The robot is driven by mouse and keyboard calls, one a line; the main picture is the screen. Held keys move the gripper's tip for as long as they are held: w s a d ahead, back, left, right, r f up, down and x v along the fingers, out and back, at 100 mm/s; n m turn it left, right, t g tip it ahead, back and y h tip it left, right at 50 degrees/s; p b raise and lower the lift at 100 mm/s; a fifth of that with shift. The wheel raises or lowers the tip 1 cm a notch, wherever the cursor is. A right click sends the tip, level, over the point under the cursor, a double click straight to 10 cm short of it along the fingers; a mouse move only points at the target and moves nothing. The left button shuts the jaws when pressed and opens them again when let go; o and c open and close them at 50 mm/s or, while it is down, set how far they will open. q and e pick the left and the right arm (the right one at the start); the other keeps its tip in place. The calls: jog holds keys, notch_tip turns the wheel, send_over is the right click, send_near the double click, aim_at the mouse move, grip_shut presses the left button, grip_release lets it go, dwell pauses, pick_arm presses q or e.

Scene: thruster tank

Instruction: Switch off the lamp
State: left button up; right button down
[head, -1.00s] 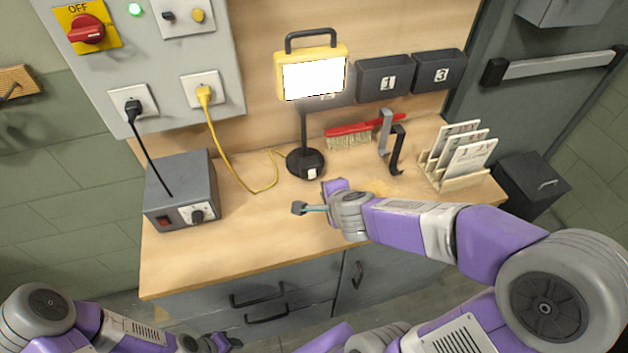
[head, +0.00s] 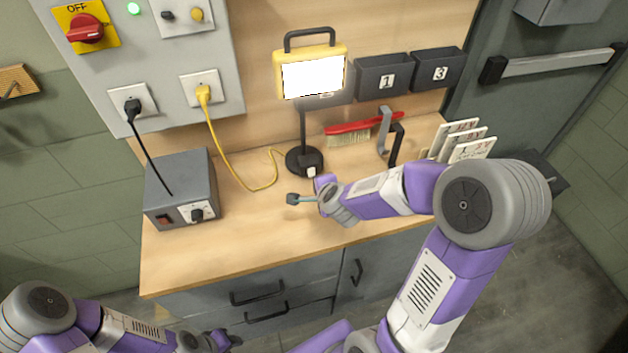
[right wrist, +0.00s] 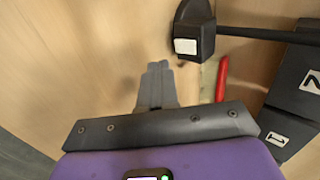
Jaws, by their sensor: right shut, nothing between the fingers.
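The lamp (head: 313,76) has a yellow frame with a handle and a bright white lit panel. It stands on a thin black pole with a round black base (head: 298,163). A small white switch (head: 311,172) is on the front of the base; it also shows in the right wrist view (right wrist: 185,46). My right gripper (head: 293,199) is shut and empty, just in front of the base and apart from it. Its closed fingers show in the right wrist view (right wrist: 157,72). My left gripper (head: 227,342) is low at the bottom edge, far from the lamp; its jaws are unclear.
A yellow cord (head: 232,170) runs from a wall socket towards the lamp base. A grey box (head: 180,185) with a red switch stands at left. The bench's front left is clear.

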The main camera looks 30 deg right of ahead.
aim_at(311, 173)
jog(key=x, duration=0.2)
jog(key=shift+f+b, duration=0.3)
jog(key=shift+w+d+r, duration=0.1)
jog(key=shift+w+d, duration=0.05)
jog(key=shift+w, duration=0.45)
jog(key=shift+w+d, duration=0.15)
jog(key=shift+w, duration=0.5)
pick_arm(q)
jog(key=shift+f+p, duration=0.3)
jog(key=shift+f, duration=0.05)
pick_arm(e)
jog(key=shift+w+d, duration=0.2)
jog(key=shift+w, duration=0.45)
